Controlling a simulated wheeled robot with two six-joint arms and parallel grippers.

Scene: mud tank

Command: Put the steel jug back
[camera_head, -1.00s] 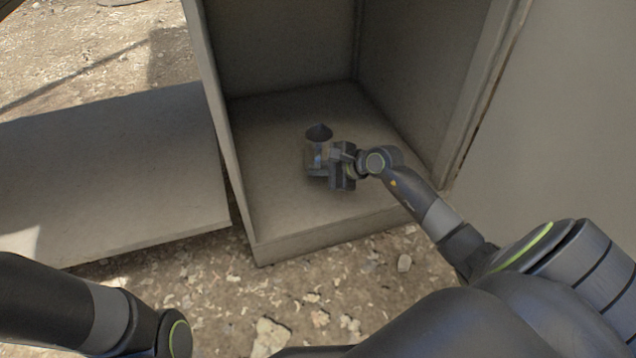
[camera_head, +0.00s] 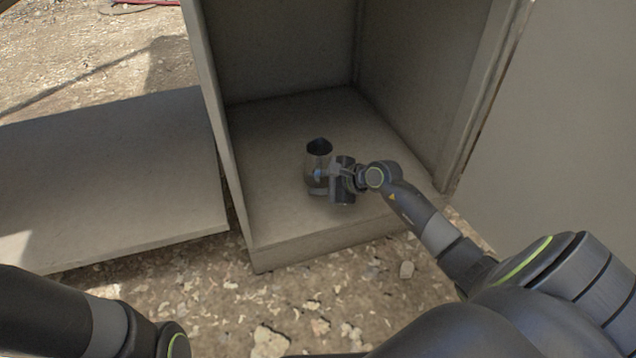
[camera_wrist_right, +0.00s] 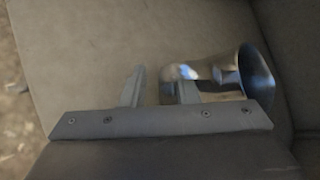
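The steel jug (camera_head: 318,170) is inside the open cabinet, upright or nearly so, over the middle of its floor. Its dark mouth faces up. My right gripper (camera_head: 338,176) is at the jug's right side. In the right wrist view the shiny jug (camera_wrist_right: 262,75) lies across the picture with its mouth to the right. The fingers of the right gripper (camera_wrist_right: 158,90) are apart, with bare floor showing between the left finger and the jug. The right finger overlaps the jug; whether it touches is unclear. My left arm shows at the lower left, its gripper out of frame.
The cabinet floor (camera_head: 270,205) is clear around the jug. The cabinet's left wall (camera_head: 215,110) and right wall (camera_head: 425,85) stand on either side. A flat panel (camera_head: 110,180) lies left of the cabinet. Stony ground (camera_head: 230,310) is in front.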

